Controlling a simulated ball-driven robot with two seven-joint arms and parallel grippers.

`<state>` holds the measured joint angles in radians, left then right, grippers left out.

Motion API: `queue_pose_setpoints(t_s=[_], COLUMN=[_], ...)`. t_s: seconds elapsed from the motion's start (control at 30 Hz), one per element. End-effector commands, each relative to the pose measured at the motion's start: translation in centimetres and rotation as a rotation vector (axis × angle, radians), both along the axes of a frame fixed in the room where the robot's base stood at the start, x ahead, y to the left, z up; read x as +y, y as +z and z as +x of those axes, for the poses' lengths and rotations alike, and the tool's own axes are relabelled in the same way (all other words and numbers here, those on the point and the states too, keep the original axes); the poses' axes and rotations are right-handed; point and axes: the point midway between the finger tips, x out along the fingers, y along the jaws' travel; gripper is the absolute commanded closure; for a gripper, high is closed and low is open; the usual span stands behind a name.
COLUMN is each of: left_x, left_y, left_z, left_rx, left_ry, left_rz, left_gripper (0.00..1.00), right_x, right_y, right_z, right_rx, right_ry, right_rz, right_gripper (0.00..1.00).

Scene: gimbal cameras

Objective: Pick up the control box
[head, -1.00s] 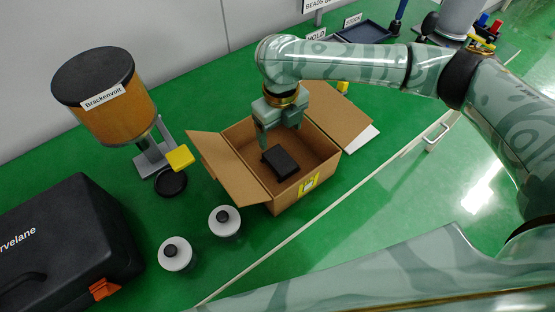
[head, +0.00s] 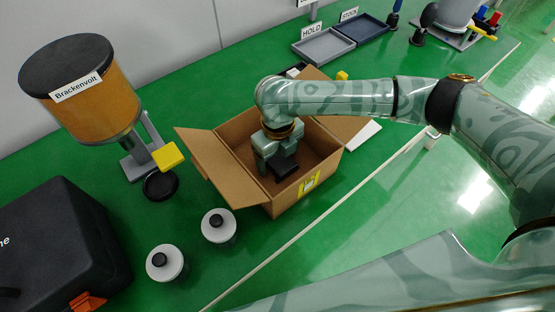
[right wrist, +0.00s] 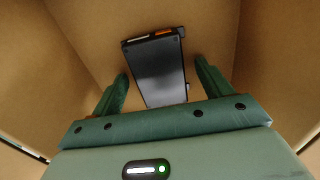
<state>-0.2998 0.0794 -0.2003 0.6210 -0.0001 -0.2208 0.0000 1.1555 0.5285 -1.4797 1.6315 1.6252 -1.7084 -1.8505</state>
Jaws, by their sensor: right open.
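The control box (head: 286,167) is a small black box inside the open cardboard box (head: 285,206). In the right wrist view the control box (right wrist: 158,72) shows a dark top face and an orange patch at its far end. My right gripper (head: 275,170) reaches down into the cardboard box over it and partly hides it in the head view. In the right wrist view the open fingers of my right gripper (right wrist: 165,85) stand on either side of the control box, with a gap visible on both sides. My left gripper is not in view.
Cardboard walls and flaps surround my right gripper. To the left stand a dispenser (head: 85,90) labelled Brackenvolt, two grey-lidded jars (head: 218,226) and a black case (head: 55,245). Grey and blue trays (head: 323,46) lie behind.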

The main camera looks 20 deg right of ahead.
Motion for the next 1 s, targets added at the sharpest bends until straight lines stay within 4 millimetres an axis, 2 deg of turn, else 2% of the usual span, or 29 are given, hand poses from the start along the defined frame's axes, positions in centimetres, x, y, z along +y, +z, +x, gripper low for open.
queue_pose_setpoints(t_s=[0.73,0.77,0.93,1.0], left_x=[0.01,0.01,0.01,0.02], left_y=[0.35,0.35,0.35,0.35], left_z=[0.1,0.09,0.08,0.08], left_rx=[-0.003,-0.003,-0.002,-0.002], left_ry=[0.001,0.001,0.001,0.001], left_rz=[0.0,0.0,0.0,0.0], left_gripper=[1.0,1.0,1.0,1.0], right_x=[0.0,0.0,0.0,0.01], right_y=[-0.48,-0.48,-0.47,-0.45], right_z=[0.01,0.01,0.0,0.02], right_rx=[0.0,0.0,0.0,0.0], right_ry=[0.0,0.0,0.0,0.0], right_rz=[0.0,0.0,0.0,0.0], right_gripper=[0.22,0.27,0.74,0.74])
